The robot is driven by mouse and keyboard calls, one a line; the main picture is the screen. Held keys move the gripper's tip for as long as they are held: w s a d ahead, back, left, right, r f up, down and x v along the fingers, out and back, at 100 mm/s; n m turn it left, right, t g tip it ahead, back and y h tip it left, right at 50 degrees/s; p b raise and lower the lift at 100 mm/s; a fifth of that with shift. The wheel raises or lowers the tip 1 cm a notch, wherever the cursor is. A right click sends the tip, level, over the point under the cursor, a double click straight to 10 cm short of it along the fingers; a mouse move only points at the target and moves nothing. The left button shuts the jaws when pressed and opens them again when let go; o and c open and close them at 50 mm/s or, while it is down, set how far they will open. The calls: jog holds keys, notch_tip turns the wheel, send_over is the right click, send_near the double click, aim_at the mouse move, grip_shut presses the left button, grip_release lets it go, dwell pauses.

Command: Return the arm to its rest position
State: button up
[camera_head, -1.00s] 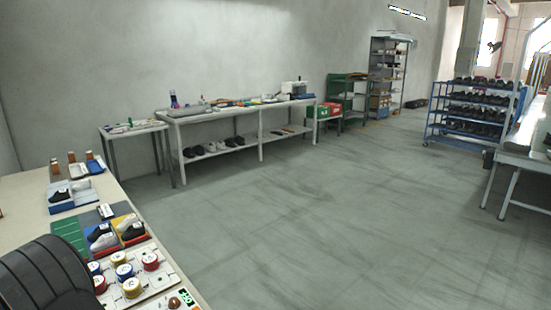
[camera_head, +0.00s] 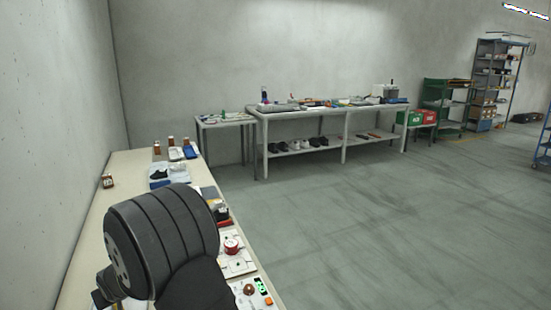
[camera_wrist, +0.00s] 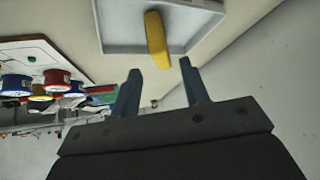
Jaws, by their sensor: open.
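My gripper (camera_wrist: 158,80) shows in the wrist view with its two grey-blue fingers apart and nothing between them. Beyond the fingertips is a yellow object (camera_wrist: 156,38) at a shallow grey tray (camera_wrist: 115,30); the gripper is clear of both. In the head view my dark, ribbed arm link fills the lower left, over the pale bench (camera_head: 92,215). The gripper itself does not show in the head view.
Coloured spools (camera_wrist: 56,80) sit on a white board left of the fingers. Open floor (camera_head: 380,230) lies to the right.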

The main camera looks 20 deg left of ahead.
jog(key=x, duration=0.9)
jog(key=shift+f, duration=0.1)
notch_tip(320, 180, up, 4)
jog(key=shift+a+r, duration=0.15)
jog(key=shift+r, duration=0.1)
jog(key=shift+w+d+r+m+h, duration=0.9)
jog(key=shift+w+d+r, duration=0.95)
jog(key=shift+d, duration=1.45)
jog(key=shift+w+d+r+m+h, duration=0.85)
jog(key=shift+w+d+r, duration=0.95)
jog(key=shift+d, duration=1.45)
jog(key=s+a+f, duration=0.1)
jog(key=a+f, duration=0.1)
jog(key=s+a+f, duration=0.2)
jog(key=a, duration=0.1)
jog(key=s+a+f, duration=0.2)
jog(key=shift+s+a, duration=0.15)
jog(key=shift+a, duration=0.1)
jog(key=shift+r, duration=0.1)
